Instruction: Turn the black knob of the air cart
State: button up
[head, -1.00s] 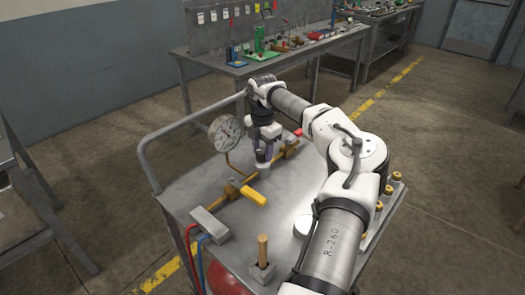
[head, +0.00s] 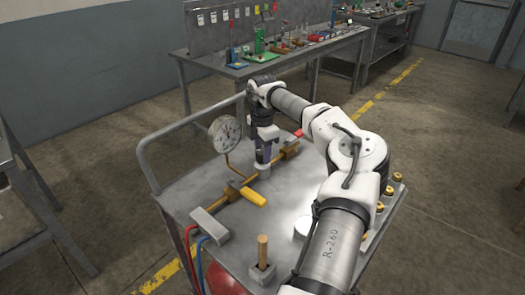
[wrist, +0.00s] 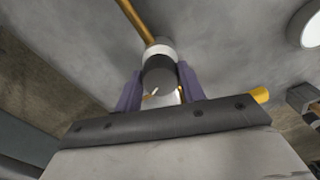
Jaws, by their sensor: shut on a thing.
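The black knob (wrist: 158,73) with a white mark on its face sits between the two purple fingers of my gripper (wrist: 160,88) in the wrist view. The fingers are shut on its sides. A pale collar (wrist: 158,50) shows just beyond the knob. In the head view my gripper (head: 263,157) points down over the brass pipe on the air cart (head: 190,180). The knob itself is hidden there by the fingers. A pale fitting (head: 264,171) shows just below them.
A round gauge (head: 225,134) stands close left of my gripper. A yellow lever (head: 253,196) lies in front on the pipe, and a red handle (head: 298,133) is behind. A wooden-handled part (head: 263,250) stands near the cart's front edge. A tool bench (head: 240,70) is behind.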

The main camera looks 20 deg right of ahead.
jog(key=o, duration=1)
jog(key=shift+c, duration=0.2)
notch_tip(320, 180, up, 14)
jog(key=b, duration=0.2)
